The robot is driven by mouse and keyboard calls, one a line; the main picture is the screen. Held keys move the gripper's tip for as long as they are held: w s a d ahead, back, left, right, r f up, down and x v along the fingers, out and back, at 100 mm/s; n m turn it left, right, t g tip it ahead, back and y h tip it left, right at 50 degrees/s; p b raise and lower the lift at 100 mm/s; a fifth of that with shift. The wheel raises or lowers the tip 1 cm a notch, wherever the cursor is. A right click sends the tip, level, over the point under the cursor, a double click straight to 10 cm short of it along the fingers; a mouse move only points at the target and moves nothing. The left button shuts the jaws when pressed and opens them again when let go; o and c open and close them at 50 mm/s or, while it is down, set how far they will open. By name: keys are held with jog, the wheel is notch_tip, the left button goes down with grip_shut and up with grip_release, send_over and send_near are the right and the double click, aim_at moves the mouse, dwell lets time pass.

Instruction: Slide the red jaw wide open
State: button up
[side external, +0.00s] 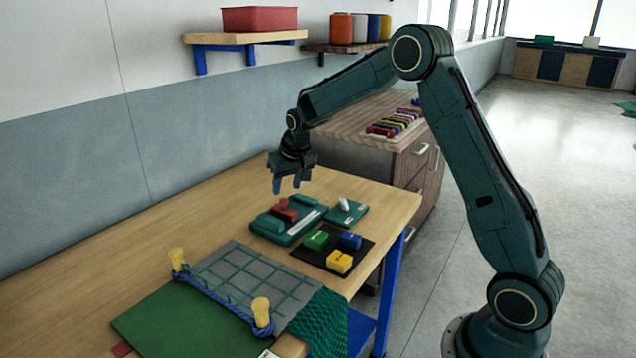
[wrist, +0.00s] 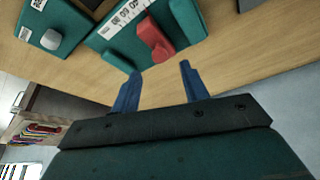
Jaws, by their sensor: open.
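The red jaw (side external: 285,212) sits on a teal base (side external: 296,236) with a pale scale strip, near the middle of the wooden table. It also shows in the wrist view (wrist: 152,38), with a raised red knob, between two teal blocks. I cannot tell how wide the gap at the jaw is. My gripper (side external: 287,189) is above the red jaw and apart from it. In the wrist view its two blue fingers (wrist: 159,72) are spread, with only bare table showing between them.
A small teal unit with a white knob (side external: 343,205) stands right of the base. A dark mat (side external: 322,262) with green, blue and yellow blocks lies in front. A grey net board (side external: 243,255) with yellow posts is nearer. The table's left rear is clear.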

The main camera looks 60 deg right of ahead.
aim_at(284, 199)
jog(key=shift+x, duration=2.55)
jog(key=shift+c, duration=0.3)
jog(key=shift+d, duration=0.1)
grip_shut()
